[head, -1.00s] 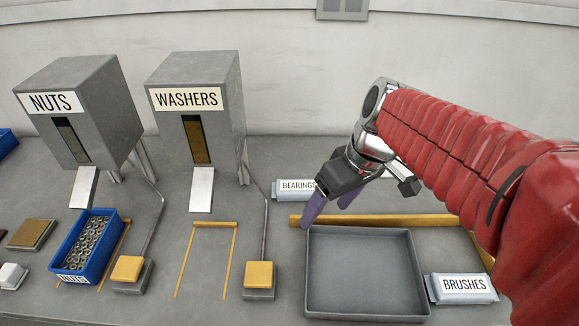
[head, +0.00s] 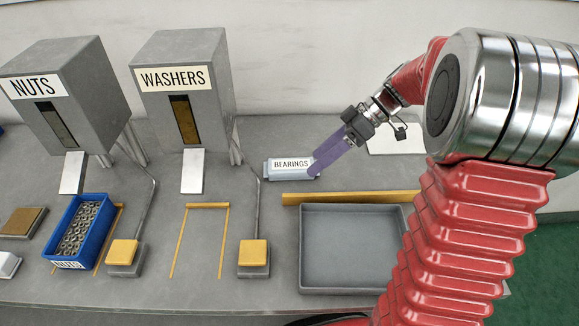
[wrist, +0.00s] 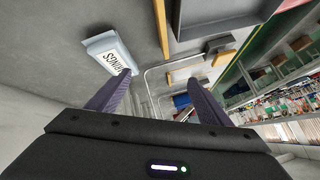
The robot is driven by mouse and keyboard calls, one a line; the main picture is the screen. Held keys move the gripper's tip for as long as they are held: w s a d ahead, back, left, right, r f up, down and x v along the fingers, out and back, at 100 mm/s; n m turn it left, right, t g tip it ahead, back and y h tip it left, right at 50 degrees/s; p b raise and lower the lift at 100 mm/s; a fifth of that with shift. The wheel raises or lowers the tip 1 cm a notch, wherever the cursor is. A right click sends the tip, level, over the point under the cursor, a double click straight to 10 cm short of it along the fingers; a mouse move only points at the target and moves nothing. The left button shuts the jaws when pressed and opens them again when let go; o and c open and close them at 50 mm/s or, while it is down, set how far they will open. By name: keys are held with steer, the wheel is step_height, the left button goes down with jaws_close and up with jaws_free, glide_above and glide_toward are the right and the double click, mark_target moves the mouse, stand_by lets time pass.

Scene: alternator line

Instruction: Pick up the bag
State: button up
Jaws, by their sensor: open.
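The bag labelled BEARINGS (head: 290,168) is a pale blue-white packet lying on the grey bench behind the tray. In the wrist view the bag (wrist: 108,52) is at upper left, just beyond the tip of the left finger. My gripper (head: 316,168) has purple fingers and is at the bag's right end in the head view. In the wrist view its fingers (wrist: 160,98) are spread wide with nothing between them. I cannot tell whether a fingertip touches the bag. The bag labelled BRUSHES is not visible now.
An empty grey tray (head: 345,286) with a yellow rail (head: 338,198) behind it stands in front of the bag. NUTS (head: 60,95) and WASHERS (head: 185,90) dispensers stand left, with a blue bin (head: 69,264) of nuts. A wall is behind.

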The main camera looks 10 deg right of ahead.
mark_target(299, 163)
steer(key=w+d+f+n+y, duration=0.1)
steer(key=w+d+f, duration=0.1)
steer(key=w+d+f+n+t+y, duration=0.1)
steer(key=w+d+f, duration=0.1)
steer(key=d, duration=0.1)
steer(key=w+d+f+n+y, duration=0.2)
steer(key=shift+w+d+t, duration=0.25)
steer(key=shift+w+t, duration=0.05)
steer(key=shift+w, duration=0.1)
steer(key=shift+w+d+f+y, duration=0.25)
steer(key=shift+d+y, duration=0.05)
steer(key=shift+d, duration=0.15)
steer(key=shift+x, duration=4.35)
steer(key=shift+r+x, duration=0.1)
steer(key=shift+x, duration=1.2)
steer(key=shift+r+x, duration=0.15)
steer(key=shift+x, duration=1.15)
steer(key=shift+a, duration=0.1)
steer(key=shift+c, duration=0.6)
